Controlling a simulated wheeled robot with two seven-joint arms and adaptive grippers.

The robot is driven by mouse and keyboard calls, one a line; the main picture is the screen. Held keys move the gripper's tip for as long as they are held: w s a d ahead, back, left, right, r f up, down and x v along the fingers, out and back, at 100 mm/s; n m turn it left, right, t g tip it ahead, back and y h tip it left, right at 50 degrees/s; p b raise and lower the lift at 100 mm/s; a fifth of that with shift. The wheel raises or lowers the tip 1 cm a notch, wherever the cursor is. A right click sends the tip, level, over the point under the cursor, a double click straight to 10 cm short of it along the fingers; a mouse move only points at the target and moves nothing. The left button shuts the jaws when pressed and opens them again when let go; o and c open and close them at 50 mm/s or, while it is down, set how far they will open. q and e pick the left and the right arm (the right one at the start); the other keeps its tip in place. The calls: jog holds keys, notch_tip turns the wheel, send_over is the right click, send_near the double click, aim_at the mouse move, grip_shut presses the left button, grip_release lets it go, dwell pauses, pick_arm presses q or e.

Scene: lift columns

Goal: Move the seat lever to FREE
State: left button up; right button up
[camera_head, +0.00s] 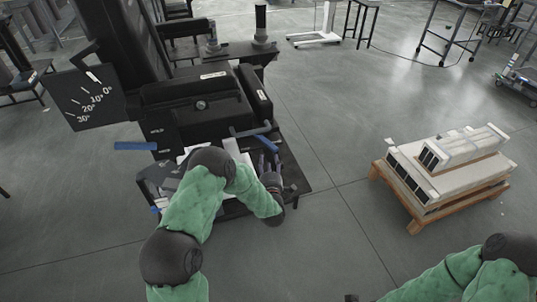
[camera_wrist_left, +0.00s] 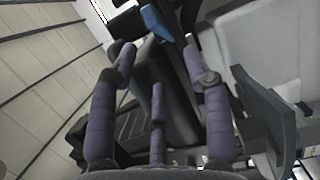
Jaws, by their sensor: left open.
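A blue lever (camera_head: 255,130) sticks out at the right side of a black seat-like machine (camera_head: 195,100). A second blue lever (camera_head: 135,146) sticks out at its left, beside small white lettering that I cannot read surely. I cannot tell which is the seat lever. My left gripper (camera_head: 269,163) is just below the right blue lever, fingers spread and empty. In the left wrist view, the open fingers of my left gripper (camera_wrist_left: 158,60) point toward a blue lever end (camera_wrist_left: 156,22), which lies beyond the fingertips, apart from them.
A black angle plate (camera_head: 90,95) marked in degrees hangs at the machine's left. A wooden pallet with pale boxed units (camera_head: 445,165) stands on the floor to the right. Tables and a white stand (camera_head: 320,38) are at the back. The floor between machine and pallet is clear.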

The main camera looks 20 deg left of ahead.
pick_arm(q)
jog(key=v, duration=0.4)
jog(key=shift+s+d, duration=0.2)
jog(key=shift+s, duration=0.15)
jog(key=shift+f, duration=0.1)
dwell(0.4)
jog(key=s+d+f+m+g+h+p, duration=0.1)
jog(key=s+d+f+m+g+h, duration=0.4)
jog(key=f, duration=0.3)
jog(key=s+d+f+m+g+h+p, duration=0.1)
jog(key=s+d+f+m+g+h, duration=0.25)
jog(key=s+d+f+m, duration=0.35)
jog(key=s+d+f+m+g+h, duration=0.1)
jog(key=s+d+m+g, duration=0.1)
jog(key=s, duration=0.4)
jog(key=s+d+f+m+g+h, duration=0.1)
jog(key=s+f+m+g, duration=0.1)
jog(key=s+m, duration=0.2)
jog(key=s+d+f+m+g+h, duration=0.1)
jog(key=s+d+m+g, duration=0.1)
jog(key=s, duration=0.7)
jog(key=shift+s+d+f+m+g+h+p, duration=0.25)
jog(key=shift+d+m+g+h+p, duration=0.1)
jog(key=shift+m+g, duration=0.2)
jog(key=shift+c, duration=1)
jog(key=shift+a, duration=0.2)
